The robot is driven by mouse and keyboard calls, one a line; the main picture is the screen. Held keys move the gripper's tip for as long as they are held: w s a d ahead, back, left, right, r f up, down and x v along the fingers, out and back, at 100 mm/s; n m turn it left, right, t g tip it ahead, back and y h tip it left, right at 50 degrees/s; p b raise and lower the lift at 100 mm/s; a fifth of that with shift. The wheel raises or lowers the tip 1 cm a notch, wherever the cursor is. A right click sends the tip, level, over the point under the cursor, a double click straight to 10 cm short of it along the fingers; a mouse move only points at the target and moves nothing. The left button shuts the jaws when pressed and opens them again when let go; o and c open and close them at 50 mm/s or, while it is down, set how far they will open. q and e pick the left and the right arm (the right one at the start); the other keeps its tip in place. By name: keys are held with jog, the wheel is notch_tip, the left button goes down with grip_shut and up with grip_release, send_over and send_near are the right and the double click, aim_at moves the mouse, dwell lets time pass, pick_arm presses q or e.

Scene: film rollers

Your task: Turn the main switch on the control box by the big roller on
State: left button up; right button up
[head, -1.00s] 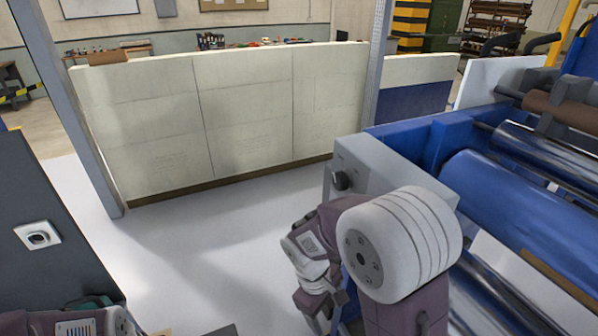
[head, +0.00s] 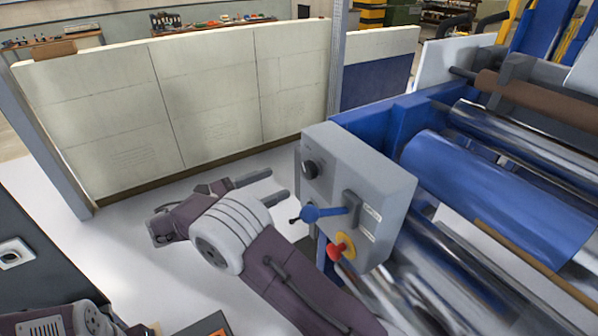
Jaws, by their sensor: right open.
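The grey control box (head: 385,180) stands beside the big blue roller (head: 490,195). Its left-facing panel carries a round black knob (head: 310,169) at the upper left, a blue lever (head: 322,213) lying roughly level, a grey handle-shaped part (head: 352,206), and a red button (head: 338,250) on a yellow base. No readable label tells which one is the main switch. My right gripper (head: 280,183) is open and empty, its two fingers pointing right toward the panel, left of the knob and lever with a visible gap. My left gripper is not in view.
Blue machine frame and metal rollers (head: 530,140) fill the right side. A pale partition wall (head: 200,110) stands behind, with a grey post (head: 335,75). A dark cabinet (head: 25,275) stands at the left. The light floor (head: 140,225) between is clear.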

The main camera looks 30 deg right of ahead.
aim_at(305, 172)
jog(key=d, duration=0.3)
jog(key=d+p, duration=0.1)
jog(key=d, duration=0.4)
jog(key=shift+w+d, duration=0.3)
jog(key=shift+c, duration=0.3)
jog(key=c, duration=1.3)
